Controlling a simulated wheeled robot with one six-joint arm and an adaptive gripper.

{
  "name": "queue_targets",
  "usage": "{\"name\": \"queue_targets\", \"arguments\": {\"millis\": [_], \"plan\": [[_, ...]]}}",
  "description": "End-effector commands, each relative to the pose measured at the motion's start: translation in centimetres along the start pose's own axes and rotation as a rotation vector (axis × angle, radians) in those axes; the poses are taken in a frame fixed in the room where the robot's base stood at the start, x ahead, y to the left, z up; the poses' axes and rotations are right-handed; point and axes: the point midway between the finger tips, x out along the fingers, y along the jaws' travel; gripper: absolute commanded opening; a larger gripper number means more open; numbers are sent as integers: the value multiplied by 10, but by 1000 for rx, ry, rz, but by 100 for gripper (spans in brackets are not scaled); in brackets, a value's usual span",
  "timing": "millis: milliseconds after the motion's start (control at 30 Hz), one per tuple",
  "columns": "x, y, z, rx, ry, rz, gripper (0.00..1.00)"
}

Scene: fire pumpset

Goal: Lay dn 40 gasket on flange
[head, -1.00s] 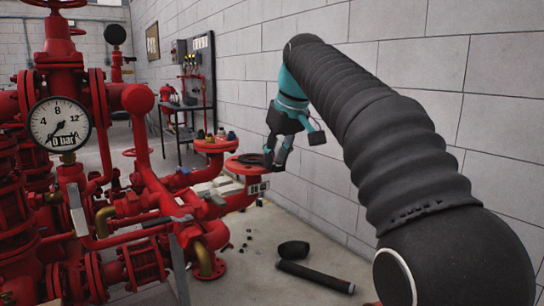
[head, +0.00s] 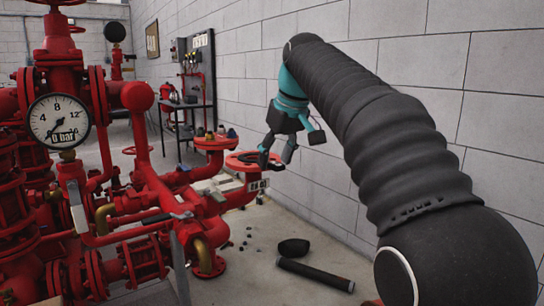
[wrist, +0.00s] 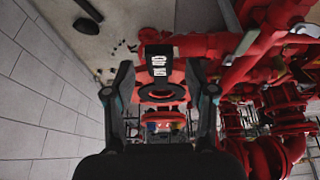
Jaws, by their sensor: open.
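The red flange (head: 239,166) is at the end of a red pipe, right of the pumpset, facing up. A dark ring that looks like the gasket (head: 252,158) lies on its face; in the wrist view the dark ring (wrist: 161,85) looks roughly centred around the bore, but I cannot tell if it is fully flat. My gripper (head: 276,156) is open and empty over the flange's right side. In the wrist view its two fingers (wrist: 162,84) stand apart on either side of the flange, and nothing is held between them.
A black-and-white label (head: 259,185) hangs below the flange. Another red flange (head: 215,143) carries small coloured items behind. Red pipes and a gauge (head: 58,122) fill the left. A grey block wall (head: 340,190) stands right. A black tube (head: 315,275) lies on the floor.

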Motion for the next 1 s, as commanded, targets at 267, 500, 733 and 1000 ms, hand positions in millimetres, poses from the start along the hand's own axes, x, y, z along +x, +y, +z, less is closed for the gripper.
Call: {"name": "queue_targets", "arguments": {"millis": [267,500,733,1000], "plan": [[-15,0,-1,0,2,1,55],[-54,0,-1,0,3,2,55],[-84,0,-2,0,2,2,55],[-107,0,-2,-1,1,1,55]]}}
